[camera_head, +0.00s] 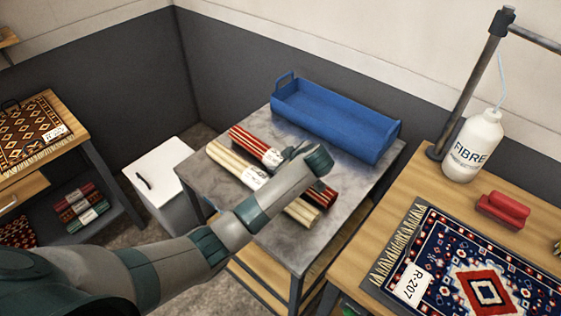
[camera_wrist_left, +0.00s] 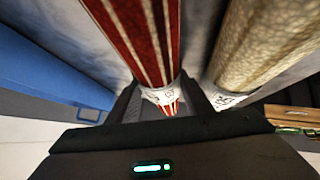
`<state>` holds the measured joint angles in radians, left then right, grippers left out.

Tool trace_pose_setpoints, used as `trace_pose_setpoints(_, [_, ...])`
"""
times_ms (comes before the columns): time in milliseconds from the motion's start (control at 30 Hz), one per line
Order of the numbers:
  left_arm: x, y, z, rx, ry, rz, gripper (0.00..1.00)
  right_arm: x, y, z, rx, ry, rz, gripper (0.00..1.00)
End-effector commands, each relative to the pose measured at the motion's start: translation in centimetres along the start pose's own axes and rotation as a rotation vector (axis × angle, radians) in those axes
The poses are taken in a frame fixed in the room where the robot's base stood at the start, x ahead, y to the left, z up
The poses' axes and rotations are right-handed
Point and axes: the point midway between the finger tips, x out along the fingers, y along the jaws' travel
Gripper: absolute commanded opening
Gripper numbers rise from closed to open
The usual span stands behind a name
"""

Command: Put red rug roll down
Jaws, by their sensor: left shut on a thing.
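The red rug roll (camera_head: 250,143), striped red and cream with a white label, is at the grey table top (camera_head: 290,149). It also shows in the left wrist view (camera_wrist_left: 143,35), running between the fingers. My left gripper (camera_head: 310,162) is shut on it around the label; my forearm hides part of its middle. A cream rug roll (camera_head: 232,164) lies alongside, nearer the front, and in the wrist view (camera_wrist_left: 262,45) it is just right of the fingers. I cannot tell whether the red roll touches the table. My right gripper is not in view.
A blue open tray (camera_head: 335,120) stands at the back of the grey table. A white bin (camera_head: 160,180) stands left of it. The right bench holds a white bottle (camera_head: 474,146), a red object (camera_head: 503,209) and a patterned rug (camera_head: 475,275). Bare table top shows between rolls and tray.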

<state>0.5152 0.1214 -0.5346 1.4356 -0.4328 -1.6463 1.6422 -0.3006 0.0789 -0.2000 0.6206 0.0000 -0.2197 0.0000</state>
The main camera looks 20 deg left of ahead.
Motion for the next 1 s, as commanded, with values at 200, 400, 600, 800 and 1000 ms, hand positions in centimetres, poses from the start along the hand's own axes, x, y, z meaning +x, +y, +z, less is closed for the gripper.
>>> trace_pose_setpoints(200, [0.0, 0.0, 0.1, 0.000, 0.000, 0.000, 0.66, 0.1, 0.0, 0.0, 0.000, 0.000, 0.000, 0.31])
trace_pose_setpoints(400, [0.0, 0.0, 0.1, 0.000, 0.000, 0.000, 0.66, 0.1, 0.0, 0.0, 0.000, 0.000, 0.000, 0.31])
trace_pose_setpoints(600, [-0.3, 0.0, 0.1, 0.000, -0.001, 0.001, 0.66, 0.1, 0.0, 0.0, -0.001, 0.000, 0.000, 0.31])
trace_pose_setpoints(800, [-2.1, 0.1, 0.2, 0.000, -0.002, 0.002, 0.66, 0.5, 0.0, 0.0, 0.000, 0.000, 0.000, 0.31])
trace_pose_setpoints(1000, [-5.3, 0.1, 0.2, -0.001, -0.002, 0.003, 0.66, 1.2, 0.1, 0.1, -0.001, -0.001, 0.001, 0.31])
